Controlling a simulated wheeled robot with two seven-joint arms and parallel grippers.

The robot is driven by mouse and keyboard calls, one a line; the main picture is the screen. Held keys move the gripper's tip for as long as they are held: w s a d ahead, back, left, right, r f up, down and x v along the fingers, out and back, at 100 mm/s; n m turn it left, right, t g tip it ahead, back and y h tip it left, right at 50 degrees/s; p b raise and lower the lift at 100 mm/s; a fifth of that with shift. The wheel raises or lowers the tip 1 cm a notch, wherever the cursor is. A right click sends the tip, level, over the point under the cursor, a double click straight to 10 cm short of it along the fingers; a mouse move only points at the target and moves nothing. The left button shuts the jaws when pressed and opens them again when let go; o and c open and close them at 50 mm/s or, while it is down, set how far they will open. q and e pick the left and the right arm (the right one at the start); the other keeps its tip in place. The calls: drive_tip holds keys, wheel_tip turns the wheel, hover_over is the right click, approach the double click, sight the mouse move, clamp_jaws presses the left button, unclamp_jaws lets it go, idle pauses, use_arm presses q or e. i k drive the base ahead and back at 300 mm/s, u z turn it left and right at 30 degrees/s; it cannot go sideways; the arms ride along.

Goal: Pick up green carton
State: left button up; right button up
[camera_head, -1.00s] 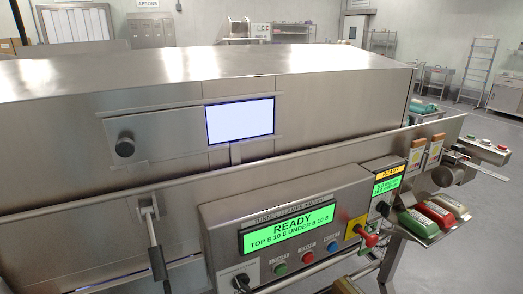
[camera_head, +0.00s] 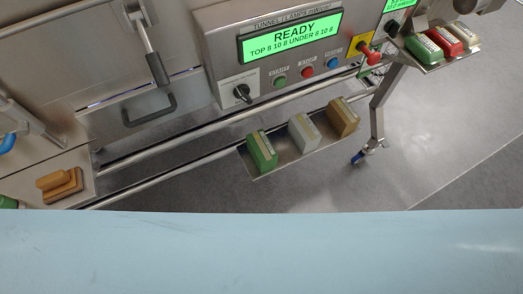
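A green carton (camera_head: 262,151) with a pale label band stands at the left end of a low metal tray (camera_head: 268,176) below the control panel. A grey-white carton (camera_head: 304,133) and a brown carton (camera_head: 342,117) stand to its right in the same tray, with gaps between them. Neither of my grippers is in the head view, so their state is hidden.
The control panel (camera_head: 222,48) reads READY. Another tray at the upper right holds green (camera_head: 424,48), red (camera_head: 446,41) and white (camera_head: 464,35) items. A wooden-handled block (camera_head: 60,187) lies on a left ledge. A pale blue surface (camera_head: 260,250) fills the bottom.

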sight(266, 157)
drive_tip(key=z, duration=0.4)
drive_tip(key=k, duration=0.6)
drive_tip(key=u, duration=1.15)
drive_tip(key=i, duration=0.45)
drive_tip(key=z, duration=0.05)
